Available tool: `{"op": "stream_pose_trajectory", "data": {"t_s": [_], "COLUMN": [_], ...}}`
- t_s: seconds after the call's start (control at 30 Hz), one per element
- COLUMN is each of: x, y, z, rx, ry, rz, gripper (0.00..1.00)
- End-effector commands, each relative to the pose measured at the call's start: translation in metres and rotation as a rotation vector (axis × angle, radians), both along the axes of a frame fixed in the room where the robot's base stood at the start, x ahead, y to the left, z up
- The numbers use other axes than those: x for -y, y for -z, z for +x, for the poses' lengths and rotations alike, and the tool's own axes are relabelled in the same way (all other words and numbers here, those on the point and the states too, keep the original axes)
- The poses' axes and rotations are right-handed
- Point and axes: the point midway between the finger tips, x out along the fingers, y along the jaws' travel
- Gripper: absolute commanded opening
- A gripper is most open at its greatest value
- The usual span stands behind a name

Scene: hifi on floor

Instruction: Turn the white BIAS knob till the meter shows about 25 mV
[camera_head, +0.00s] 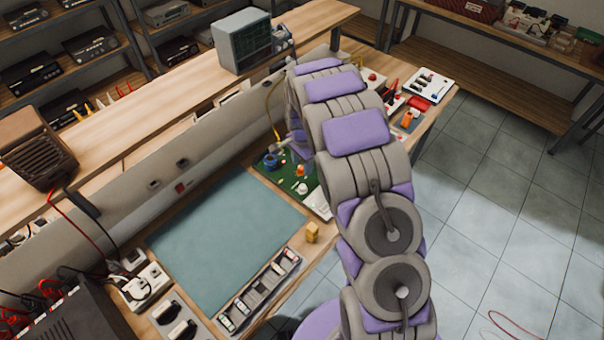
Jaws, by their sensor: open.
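A green circuit board (285,183) lies on the bench just beyond the teal mat. A small white knob (301,187) is on it, likely the BIAS knob; its label is too small to read. An orange part (300,170) and a blue round part (270,161) are near it. My arm reaches across from the lower right and hides the board's right side. My gripper (301,152) is open and points down over the board's far part, partly hidden by the arm. I cannot pick out the meter or any mV reading.
The teal mat (220,235) is bare. A yellow block (312,232) and a grey tray (262,292) are at its near side. A white panel (433,85) and a red item (418,104) lie beyond my arm.

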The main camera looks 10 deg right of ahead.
Motion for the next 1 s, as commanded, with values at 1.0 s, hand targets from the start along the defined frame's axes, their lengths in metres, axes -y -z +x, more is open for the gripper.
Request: {"op": "stream_pose_trajectory", "data": {"t_s": [1.0], "x": [0.0], "y": [-0.056], "z": [-0.001], "rx": [-0.003], "ry": [-0.003], "rz": [0.0], "gripper": [0.51]}}
